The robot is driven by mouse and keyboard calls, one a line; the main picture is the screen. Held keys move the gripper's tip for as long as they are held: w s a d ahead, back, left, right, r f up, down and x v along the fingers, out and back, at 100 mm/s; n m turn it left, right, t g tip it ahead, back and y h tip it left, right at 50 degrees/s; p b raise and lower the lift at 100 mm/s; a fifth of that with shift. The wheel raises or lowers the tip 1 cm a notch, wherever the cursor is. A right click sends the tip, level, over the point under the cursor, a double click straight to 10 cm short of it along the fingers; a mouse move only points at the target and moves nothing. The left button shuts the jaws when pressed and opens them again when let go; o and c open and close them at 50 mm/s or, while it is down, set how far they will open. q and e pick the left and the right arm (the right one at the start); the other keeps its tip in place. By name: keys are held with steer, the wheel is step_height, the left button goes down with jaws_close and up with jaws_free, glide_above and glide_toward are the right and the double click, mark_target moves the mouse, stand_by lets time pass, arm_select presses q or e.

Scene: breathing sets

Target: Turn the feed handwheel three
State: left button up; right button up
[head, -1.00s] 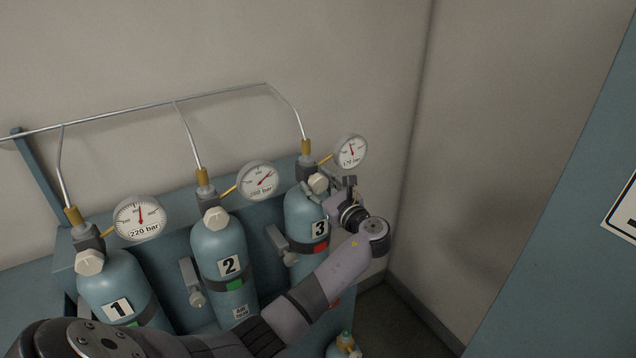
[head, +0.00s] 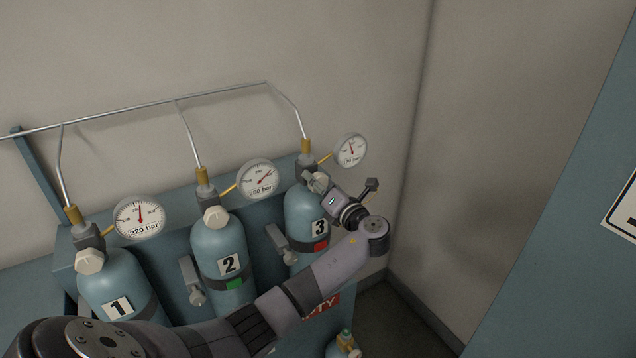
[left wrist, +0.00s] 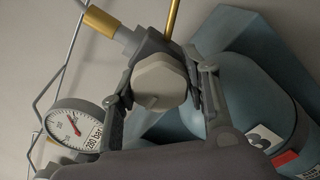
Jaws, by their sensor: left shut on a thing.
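The handwheel of cylinder 3 (head: 319,181) is a pale faceted knob on the valve at the cylinder's top, partly hidden in the head view. It shows large in the left wrist view (left wrist: 158,82). My left gripper (left wrist: 165,90) is shut on this handwheel, one finger on each side of it. In the head view the gripper reaches it from the right. Cylinder 3 (head: 301,215) is blue, with a "3" label and a red tag. Its gauge (head: 351,150) stands above and to the right; its number is too small to read surely. My right gripper is not in view.
Cylinder 2 (head: 221,252) and cylinder 1 (head: 113,280) stand to the left with similar handwheels and gauges. Thin metal pipes (head: 150,110) run above them. A wall corner lies right of my gripper, with a blue panel (head: 560,230) farther right.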

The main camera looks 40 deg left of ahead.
arm_select(q)
steer(key=m, duration=0.4)
steer(key=shift+s+f+m, duration=0.1)
steer(key=shift+f+m, duration=0.1)
steer(key=shift+m, duration=0.2)
steer(key=m, duration=0.5)
steer(key=shift+a+r, duration=0.1)
steer(key=shift+r, duration=0.2)
steer(key=m, duration=0.5)
steer(key=shift+r, duration=0.1)
steer(key=shift+m, duration=1.3)
steer(key=shift+f, duration=0.25)
steer(key=o, duration=1.2)
steer(key=shift+d, duration=0.2)
